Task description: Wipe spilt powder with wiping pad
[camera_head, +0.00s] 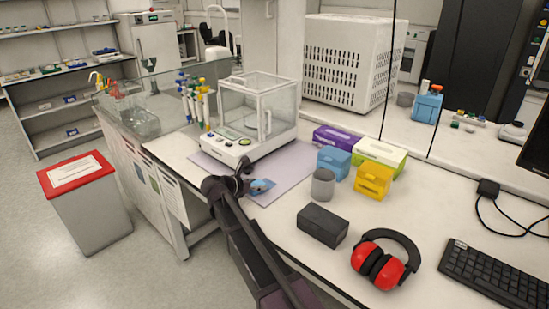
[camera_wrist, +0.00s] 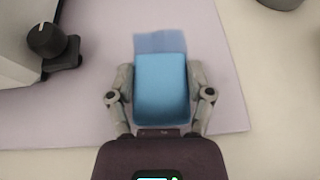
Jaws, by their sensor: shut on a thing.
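The blue wiping pad (camera_wrist: 161,88) is between the two fingers of my gripper (camera_wrist: 160,90) in the wrist view, and the gripper is shut on it. A darker, blurred blue strip (camera_wrist: 160,43) shows just beyond the pad's far edge. In the head view the pad (camera_head: 263,186) is over the pale purple mat (camera_head: 288,172), right of the balance's front. My gripper (camera_head: 246,183) is partly hidden by my own arm there. I cannot tell whether the pad touches the mat. No spilt powder is clearly visible in either view.
The balance (camera_head: 240,149) with its glass case stands close left of the gripper; its dark knob (camera_wrist: 46,40) shows in the wrist view. A grey cup (camera_head: 323,184), black box (camera_head: 322,225), yellow box (camera_head: 373,180) and red ear defenders (camera_head: 385,262) stand to the right.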

